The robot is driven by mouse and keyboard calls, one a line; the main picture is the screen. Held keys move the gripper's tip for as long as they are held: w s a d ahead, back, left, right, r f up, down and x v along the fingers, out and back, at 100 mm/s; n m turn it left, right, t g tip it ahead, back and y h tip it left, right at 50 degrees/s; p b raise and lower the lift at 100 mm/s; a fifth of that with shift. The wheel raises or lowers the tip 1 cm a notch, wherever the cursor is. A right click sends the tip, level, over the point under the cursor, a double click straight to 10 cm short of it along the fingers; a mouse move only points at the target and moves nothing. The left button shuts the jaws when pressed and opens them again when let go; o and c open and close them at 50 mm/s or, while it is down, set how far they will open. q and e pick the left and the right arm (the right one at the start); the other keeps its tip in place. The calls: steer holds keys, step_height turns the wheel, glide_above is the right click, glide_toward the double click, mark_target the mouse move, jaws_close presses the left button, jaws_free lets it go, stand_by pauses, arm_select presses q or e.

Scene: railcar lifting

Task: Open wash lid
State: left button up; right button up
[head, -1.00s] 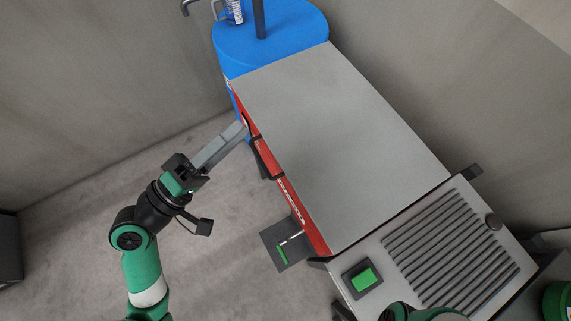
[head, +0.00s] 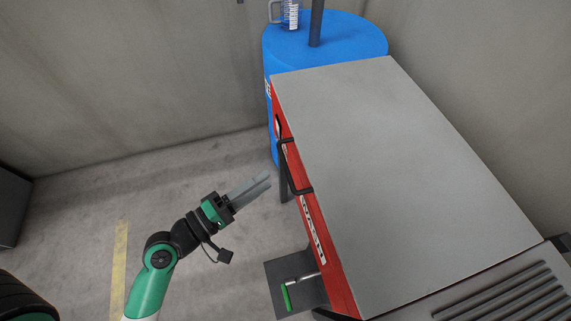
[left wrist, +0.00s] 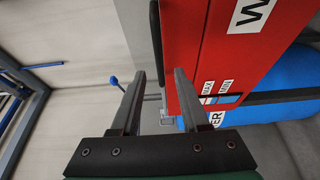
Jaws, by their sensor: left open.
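The wash lid (head: 390,170) is the large grey flat top of the red washer, and it lies shut. A black bar handle (head: 293,168) runs along its red front side (head: 318,235). My left gripper (head: 264,179) is just left of the handle in the head view, apart from it, open and empty. In the left wrist view its two fingers (left wrist: 160,74) are spread, with the red washer side (left wrist: 245,60) to their right and a black bar (left wrist: 156,40) ahead of them. My right gripper is not in view.
A blue drum (head: 335,42) with a clear jug (head: 289,14) on top stands behind the washer. A dark plate with a green-handled lever (head: 286,297) juts out at the washer's lower front.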

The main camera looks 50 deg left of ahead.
mark_target(286, 166)
arm_select(q)
steer(key=w, duration=0.7)
steer(key=shift+w+d, duration=0.15)
steer(key=shift+w, duration=0.15)
jaws_close()
stand_by(0.9)
